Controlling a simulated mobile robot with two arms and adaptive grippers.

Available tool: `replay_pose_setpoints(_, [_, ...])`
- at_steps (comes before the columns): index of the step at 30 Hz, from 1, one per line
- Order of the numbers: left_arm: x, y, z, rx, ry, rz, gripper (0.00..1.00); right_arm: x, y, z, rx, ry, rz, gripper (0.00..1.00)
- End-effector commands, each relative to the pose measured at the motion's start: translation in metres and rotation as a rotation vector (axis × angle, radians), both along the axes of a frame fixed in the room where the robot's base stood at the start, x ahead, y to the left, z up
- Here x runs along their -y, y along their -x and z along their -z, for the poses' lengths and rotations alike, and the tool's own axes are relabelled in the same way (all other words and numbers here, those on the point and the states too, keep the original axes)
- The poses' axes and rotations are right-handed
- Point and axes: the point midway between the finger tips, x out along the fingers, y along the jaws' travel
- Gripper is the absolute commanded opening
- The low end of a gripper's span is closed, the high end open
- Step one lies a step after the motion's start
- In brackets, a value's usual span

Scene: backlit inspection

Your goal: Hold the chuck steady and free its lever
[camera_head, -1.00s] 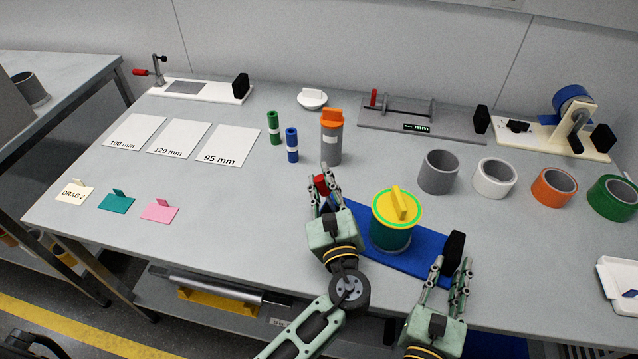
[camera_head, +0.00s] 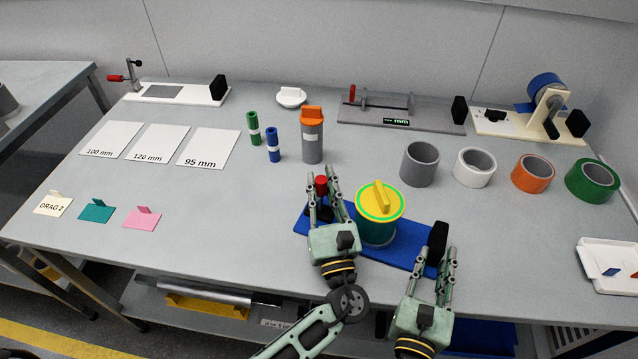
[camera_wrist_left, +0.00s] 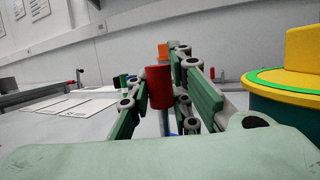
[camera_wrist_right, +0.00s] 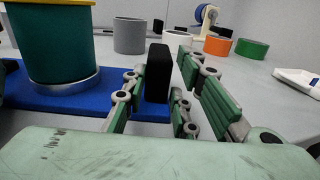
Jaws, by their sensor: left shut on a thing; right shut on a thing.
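The chuck is a blue base plate (camera_head: 400,253) near the table's front edge, carrying a green cylinder with a yellow, ridged lid (camera_head: 380,203). Its red lever knob (camera_head: 321,185) stands at the left end, and a black block (camera_head: 437,242) stands at the right end. My left gripper (camera_head: 324,183) is shut on the lever; its fingers flank the red knob (camera_wrist_left: 160,87) in the left wrist view. My right gripper (camera_head: 447,263) is shut on the black block (camera_wrist_right: 158,73). The lever's lower part is mostly hidden by my left fingers.
An orange-topped grey cylinder (camera_head: 312,140) and green and blue tubes stand behind the left gripper. Several rings, including a grey one (camera_head: 420,164), stand to the right. Labelled white cards (camera_head: 208,148) lie at left. A white tray (camera_head: 607,256) is at far right.

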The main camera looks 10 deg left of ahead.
Motion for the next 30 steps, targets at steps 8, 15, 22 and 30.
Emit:
replay_pose_setpoints(8, [0.0, 0.0, 0.0, 0.002, 0.002, 0.001, 0.23, -0.001, 0.001, 0.006, -0.012, -0.007, -0.003, 0.0])
replay_pose_setpoints(15, [0.0, 0.0, 0.0, 0.001, 0.002, 0.001, 0.38, -0.001, 0.001, 0.006, -0.012, -0.007, -0.002, 0.0])
replay_pose_setpoints(22, [0.0, 0.0, 0.0, 0.0, 0.002, 0.001, 0.38, -0.001, 0.001, 0.006, -0.012, -0.007, -0.002, 0.0])
replay_pose_setpoints(30, [0.0, 0.001, -0.033, 0.004, 0.007, 0.002, 0.38, -0.001, 0.001, 0.006, -0.012, -0.007, -0.002, 0.0])
